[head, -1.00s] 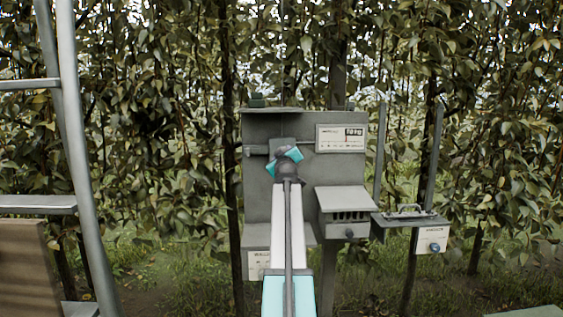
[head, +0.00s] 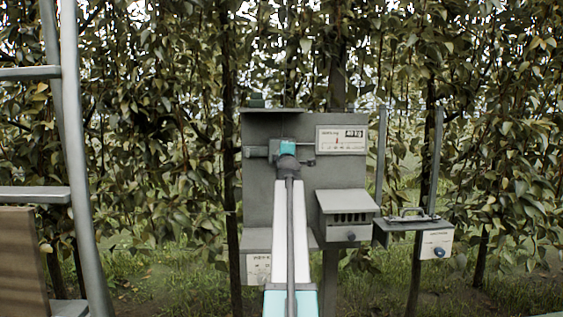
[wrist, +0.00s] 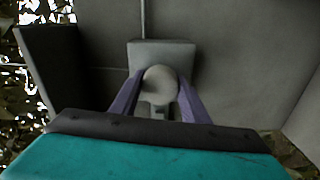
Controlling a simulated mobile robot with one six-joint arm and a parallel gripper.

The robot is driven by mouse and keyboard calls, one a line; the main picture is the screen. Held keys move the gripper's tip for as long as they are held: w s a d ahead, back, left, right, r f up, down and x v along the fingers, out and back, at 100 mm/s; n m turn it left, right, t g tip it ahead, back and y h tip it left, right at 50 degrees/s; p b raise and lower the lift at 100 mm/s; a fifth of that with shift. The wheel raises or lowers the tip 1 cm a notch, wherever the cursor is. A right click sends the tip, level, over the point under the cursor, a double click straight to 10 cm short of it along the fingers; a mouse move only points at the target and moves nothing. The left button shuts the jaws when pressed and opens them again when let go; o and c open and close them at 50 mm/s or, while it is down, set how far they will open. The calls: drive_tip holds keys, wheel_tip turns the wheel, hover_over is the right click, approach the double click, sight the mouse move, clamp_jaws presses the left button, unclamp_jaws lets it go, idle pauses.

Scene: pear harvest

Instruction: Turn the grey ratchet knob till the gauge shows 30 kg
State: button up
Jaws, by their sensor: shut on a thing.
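The grey ratchet knob (wrist: 160,84) sits between the two purple fingers of my gripper (wrist: 155,98) in the wrist view, in front of a grey block on the panel. My gripper is shut on it. In the head view my arm hides the knob, and my teal wrist (head: 287,148) is in front of the panel's upper left part. The gauge (head: 341,139) is a white plate at the panel's upper right, with a small red pointer near its middle and a dark number window. The number is too blurred to read.
The grey panel (head: 260,200) stands before a leafy hedge. A slotted box (head: 346,202) juts out at its lower right, and a shelf with a handle and blue knob (head: 439,252) stands beyond. A ladder (head: 82,150) stands at the left.

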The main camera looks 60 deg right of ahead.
drive_tip(key=shift+s+d+r+n+b, duration=0.15)
drive_tip(key=shift+n+b, duration=0.5)
drive_tip(key=shift+n, duration=0.45)
drive_tip(key=shift+d+r+n+b, duration=0.1)
drive_tip(key=shift+n+b, duration=0.5)
drive_tip(key=shift+n, duration=0.5)
drive_tip(key=shift+a, duration=0.1)
drive_tip(key=o, duration=1.1)
drive_tip(key=shift+f, duration=0.1)
drive_tip(key=shift+c, duration=0.2)
drive_tip(key=shift+f, duration=0.1)
drive_tip(key=shift+a, duration=0.15)
drive_tip(key=v, duration=1.3)
drive_tip(key=shift+s+a+p, duration=0.15)
drive_tip(key=shift+s+p, duration=0.1)
drive_tip(key=shift+p, duration=0.05)
